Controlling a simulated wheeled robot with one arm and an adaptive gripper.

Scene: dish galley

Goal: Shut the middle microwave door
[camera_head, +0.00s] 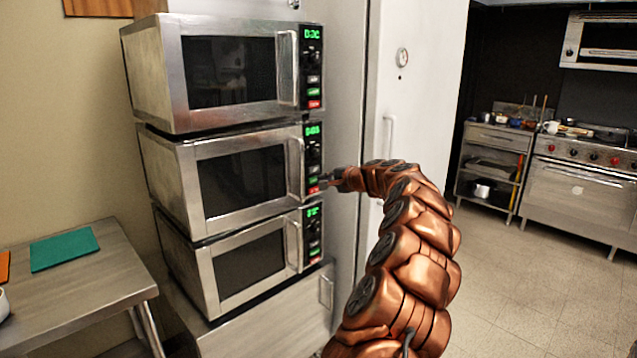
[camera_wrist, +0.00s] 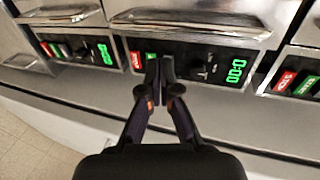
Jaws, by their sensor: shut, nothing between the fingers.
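Three steel microwaves are stacked in the head view. The middle microwave (camera_head: 166,172) has a dark-windowed door (camera_head: 242,180) with an upright handle (camera_head: 296,168) on its right side. That door looks flush with its front; a small gap cannot be ruled out. My gripper (camera_head: 326,181) is shut and empty, at the low end of the middle microwave's control panel, right of the handle. In the wrist view my gripper (camera_wrist: 160,66) has its fingertips together in front of the panel buttons, covering some; I cannot tell whether they touch. The door handle (camera_wrist: 190,20) lies just beyond them.
The upper microwave (camera_head: 150,70) and lower microwave (camera_head: 190,268) look closed. A steel table (camera_head: 85,285) with a green board (camera_head: 64,249) stands at the left. A tall white door (camera_head: 425,90) is behind my arm. Open floor (camera_head: 530,270) lies at the right, before a stove (camera_head: 580,195).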

